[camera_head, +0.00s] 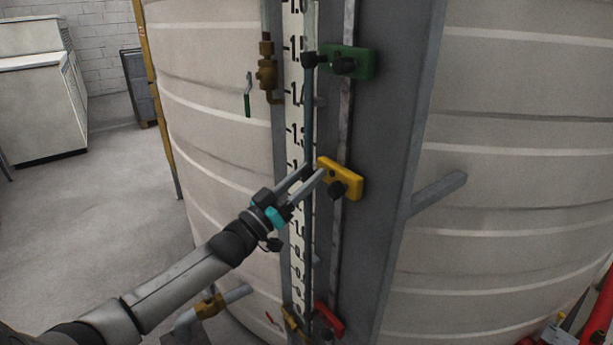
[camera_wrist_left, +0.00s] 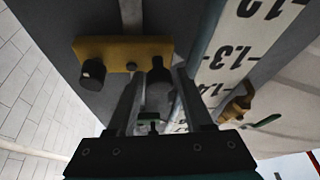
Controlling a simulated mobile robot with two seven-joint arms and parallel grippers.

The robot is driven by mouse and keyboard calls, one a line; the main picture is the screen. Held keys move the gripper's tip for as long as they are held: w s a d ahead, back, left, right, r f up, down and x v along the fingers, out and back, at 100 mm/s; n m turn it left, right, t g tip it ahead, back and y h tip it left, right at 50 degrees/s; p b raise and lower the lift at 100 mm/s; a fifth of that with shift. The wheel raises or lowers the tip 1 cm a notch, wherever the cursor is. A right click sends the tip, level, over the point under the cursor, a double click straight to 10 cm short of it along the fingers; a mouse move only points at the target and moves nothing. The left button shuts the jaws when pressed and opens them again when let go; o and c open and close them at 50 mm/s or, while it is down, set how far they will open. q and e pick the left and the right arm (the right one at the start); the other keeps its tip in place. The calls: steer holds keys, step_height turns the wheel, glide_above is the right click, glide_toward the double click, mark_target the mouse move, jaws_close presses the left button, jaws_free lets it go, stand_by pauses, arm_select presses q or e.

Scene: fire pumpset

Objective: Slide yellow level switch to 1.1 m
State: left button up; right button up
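The yellow level switch (camera_head: 345,182) sits on a vertical rail beside the white number scale (camera_head: 297,128), near the 1.2 region in the head view. It also shows in the left wrist view (camera_wrist_left: 120,50) as a yellow block with two black knobs. My left gripper (camera_head: 315,171) is at the scale-side end of the yellow switch. In the left wrist view its fingers (camera_wrist_left: 159,76) are apart, one on each side of a black knob (camera_wrist_left: 158,88), with gaps visible. Whether a finger touches the knob is unclear. My right gripper is not in view.
A green switch (camera_head: 348,61) is above on the same rail and a red one (camera_head: 329,319) below. A thin vertical tube (camera_head: 309,120) runs along the scale. A brass valve (camera_head: 266,70) is left of it. A grey bar (camera_head: 438,193) sticks out at right.

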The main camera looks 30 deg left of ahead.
arm_select(q)
jaws_close()
stand_by(1.1)
